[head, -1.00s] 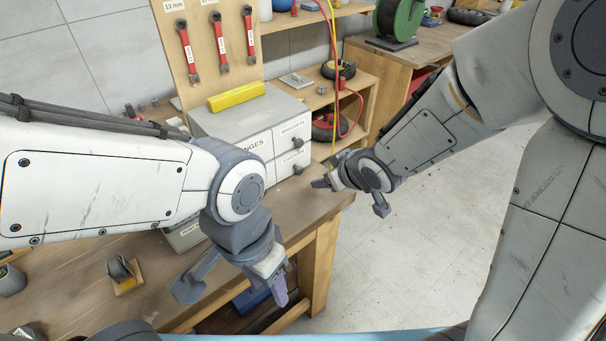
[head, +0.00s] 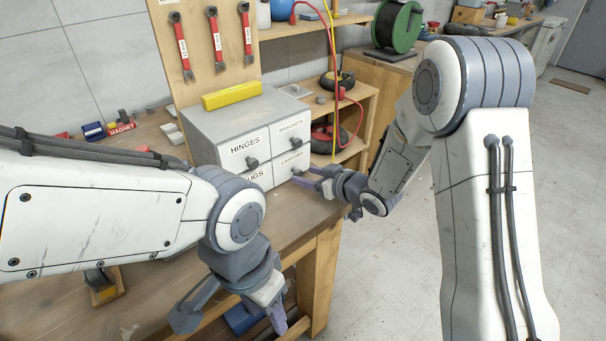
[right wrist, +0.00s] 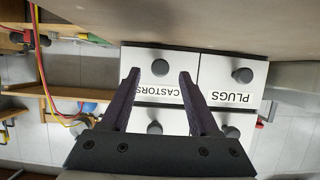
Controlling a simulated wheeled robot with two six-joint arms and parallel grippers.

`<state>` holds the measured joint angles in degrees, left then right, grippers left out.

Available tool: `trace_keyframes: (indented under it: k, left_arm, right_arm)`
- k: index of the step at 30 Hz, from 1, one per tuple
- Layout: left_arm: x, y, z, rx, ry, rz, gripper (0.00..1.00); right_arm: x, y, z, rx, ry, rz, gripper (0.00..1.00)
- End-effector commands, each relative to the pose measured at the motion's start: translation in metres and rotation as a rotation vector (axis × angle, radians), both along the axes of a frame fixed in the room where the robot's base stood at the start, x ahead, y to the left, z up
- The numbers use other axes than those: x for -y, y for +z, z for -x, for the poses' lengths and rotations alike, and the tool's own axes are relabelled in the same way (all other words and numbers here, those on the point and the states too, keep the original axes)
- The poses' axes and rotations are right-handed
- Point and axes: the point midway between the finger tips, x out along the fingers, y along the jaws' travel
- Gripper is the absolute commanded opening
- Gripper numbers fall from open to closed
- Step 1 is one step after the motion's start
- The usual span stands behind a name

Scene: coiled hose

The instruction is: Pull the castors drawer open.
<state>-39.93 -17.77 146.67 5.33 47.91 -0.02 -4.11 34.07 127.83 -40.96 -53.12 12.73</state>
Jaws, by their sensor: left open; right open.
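The grey drawer cabinet (head: 215,122) stands on the bench. Its castors drawer (head: 281,172) is the lower right one and looks shut, with a dark round knob (head: 297,171). In the right wrist view, turned upside down, the castors drawer front (right wrist: 148,58) and its knob (right wrist: 160,67) appear between my fingertips. My right gripper (head: 307,177) is open, pointing at that drawer with its fingers close to the knob; I cannot tell whether they touch it. It also shows in the right wrist view (right wrist: 160,76). My left gripper (head: 230,316) is open and empty at the bench's front edge.
The hinges (head: 245,147), brackets (head: 291,128) and plugs (head: 257,177) drawers surround the castors drawer. A yellow block (head: 231,95) lies on the cabinet. A shelf (head: 350,105) with wheels and a hanging red cable stands to the right. The floor (head: 375,280) before the bench is clear.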

Motion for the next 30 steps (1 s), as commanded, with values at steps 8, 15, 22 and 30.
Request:
trace_keyframes:
  k: [8,15,22,30]
  left_arm:
    - [0.0,0.001,0.0,0.0,0.0,0.0,0.5]
    - [0.0,0.001,0.0,0.0,0.0,0.0,0.5]
    - [0.0,0.001,0.0,0.0,0.0,0.0,0.5]
    - [0.0,0.001,0.0,0.0,0.0,0.0,0.5]
  right_arm:
    - [-0.013,-0.009,-0.016,0.0,0.0,0.0,0.61]
    - [-0.013,-0.009,-0.017,0.0,-0.001,0.0,0.61]
    - [-0.013,-0.009,-0.017,0.0,-0.001,0.0,0.0]
    - [-0.013,-0.009,-0.017,0.0,-0.001,0.0,0.0]
